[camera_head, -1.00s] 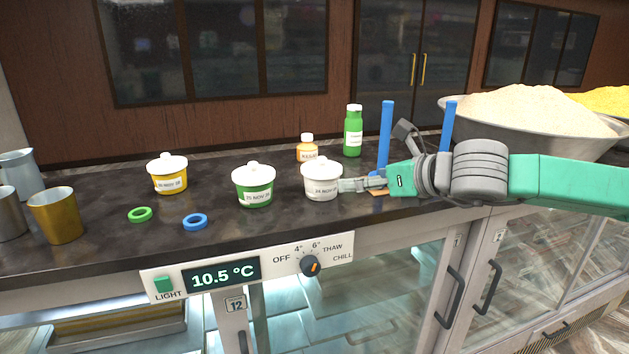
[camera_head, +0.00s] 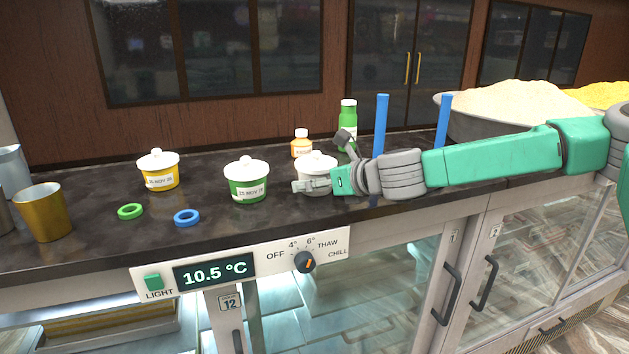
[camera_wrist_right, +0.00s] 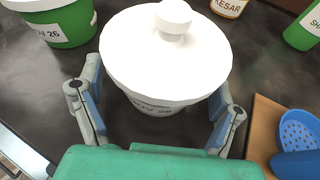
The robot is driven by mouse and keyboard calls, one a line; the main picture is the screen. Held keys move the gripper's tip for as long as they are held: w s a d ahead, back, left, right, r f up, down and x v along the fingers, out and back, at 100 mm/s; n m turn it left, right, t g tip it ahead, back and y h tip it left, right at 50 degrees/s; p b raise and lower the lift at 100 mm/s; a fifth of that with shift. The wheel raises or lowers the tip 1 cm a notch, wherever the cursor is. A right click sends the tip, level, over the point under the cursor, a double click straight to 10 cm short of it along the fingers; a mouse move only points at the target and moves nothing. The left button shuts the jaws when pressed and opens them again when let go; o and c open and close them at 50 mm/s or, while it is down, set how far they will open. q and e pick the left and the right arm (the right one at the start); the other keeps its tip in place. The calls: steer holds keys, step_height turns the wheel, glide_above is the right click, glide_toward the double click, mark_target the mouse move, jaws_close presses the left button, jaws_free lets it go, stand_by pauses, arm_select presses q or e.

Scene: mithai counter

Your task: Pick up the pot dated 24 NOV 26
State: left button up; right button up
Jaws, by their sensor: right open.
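The white lidded pot (camera_head: 318,163) stands upright on the dark counter. Its label, readable as 24 NOV earlier, is now mostly hidden by my gripper; in the right wrist view the same white pot (camera_wrist_right: 165,60) shows a label ending in 26. My right gripper (camera_head: 304,187) is in front of it in the head view. In the right wrist view the open fingers (camera_wrist_right: 158,88) are on either side of the pot's near part; whether they touch it I cannot tell. My left gripper is not in view.
A green pot (camera_head: 247,188) stands left of the white one, a yellow pot (camera_head: 158,178) farther left. A kesar bottle (camera_head: 301,148) and green bottle (camera_head: 348,120) stand behind.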

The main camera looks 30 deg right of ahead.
steer(key=shift+d, duration=0.1)
steer(key=shift+c, duration=1.3)
steer(key=c, duration=1)
